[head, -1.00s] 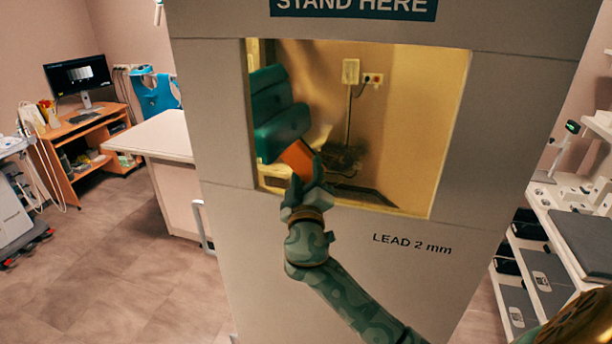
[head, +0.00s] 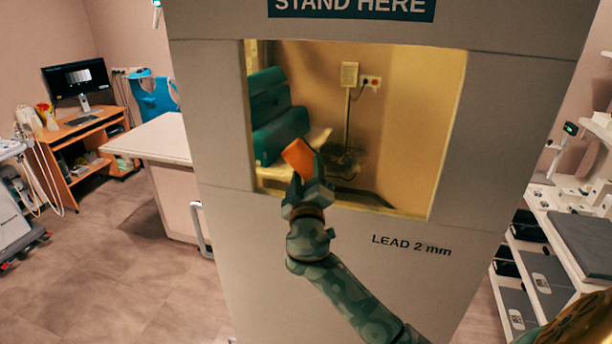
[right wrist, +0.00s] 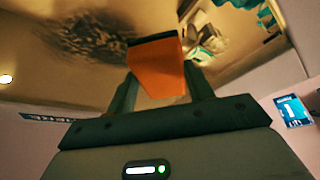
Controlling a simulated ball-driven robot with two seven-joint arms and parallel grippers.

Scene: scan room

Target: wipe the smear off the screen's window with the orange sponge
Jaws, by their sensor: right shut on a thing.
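The orange sponge (head: 298,157) is held in my right gripper (head: 307,182), at the lower left of the screen's window (head: 410,120). The gripper is shut on it. In the right wrist view the sponge (right wrist: 158,68) stands up between the fingers of the gripper (right wrist: 160,95) and has a dark far edge. The smear (head: 345,160) is a dark smudge low on the window, right of the sponge. It also shows as a dark patch (right wrist: 90,36) left of the sponge in the right wrist view. I cannot tell whether the sponge touches the glass. My left gripper is out of view.
The grey screen (head: 215,120) fills the middle, with a teal chair (head: 275,120) seen through its window. A white-topped counter (head: 150,138) stands left, a desk with a monitor (head: 75,78) farther left. A shelf unit (head: 570,235) stands at right.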

